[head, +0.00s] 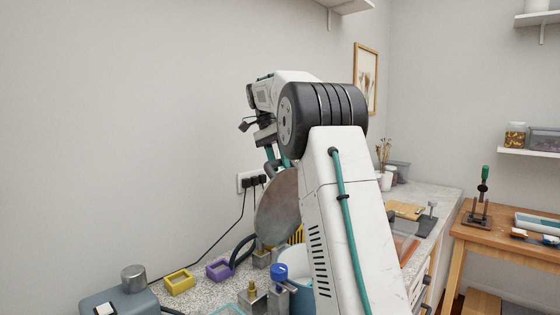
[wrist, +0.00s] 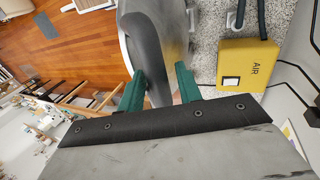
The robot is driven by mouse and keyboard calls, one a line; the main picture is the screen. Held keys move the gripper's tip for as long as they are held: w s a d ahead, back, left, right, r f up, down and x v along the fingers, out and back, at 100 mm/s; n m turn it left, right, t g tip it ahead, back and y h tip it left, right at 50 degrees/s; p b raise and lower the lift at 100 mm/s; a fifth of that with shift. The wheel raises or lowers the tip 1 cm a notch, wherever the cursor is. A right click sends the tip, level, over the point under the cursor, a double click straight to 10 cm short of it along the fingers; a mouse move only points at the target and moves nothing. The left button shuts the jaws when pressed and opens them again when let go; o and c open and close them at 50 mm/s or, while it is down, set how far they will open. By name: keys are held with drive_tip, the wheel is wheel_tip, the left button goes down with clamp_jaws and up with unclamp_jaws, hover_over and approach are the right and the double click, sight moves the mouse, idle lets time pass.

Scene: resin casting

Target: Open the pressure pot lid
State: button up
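The pressure pot lid (head: 277,205) is a round, brownish metal disc. In the head view it stands steeply tilted up over the counter, partly hidden by my arm. The left finger overlaps the rim; a narrow gap seems to show at the right finger. In the head view my gripper (head: 272,158) is at the lid's top edge. The pot body is mostly hidden behind my arm.
A yellow box marked AIR (wrist: 248,63) sits on the speckled counter with dark hoses beside it. A purple mould frame (head: 219,270), a yellow one (head: 179,282) and a blue-topped item (head: 279,272) crowd the counter. A wooden table (head: 500,225) stands at right.

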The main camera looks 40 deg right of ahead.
drive_tip(key=shift+o, duration=0.2)
drive_tip(key=shift+r, duration=0.15)
drive_tip(key=shift+r, duration=0.25)
wheel_tip(320, 180, up, 3)
drive_tip(key=s+a, duration=0.3)
drive_tip(key=s, duration=0.4)
drive_tip(key=s+a+r, duration=0.1)
drive_tip(key=s+a, duration=0.3)
drive_tip(key=s, duration=0.3)
drive_tip(key=shift+s+r, duration=0.15)
drive_tip(key=shift+s, duration=0.1)
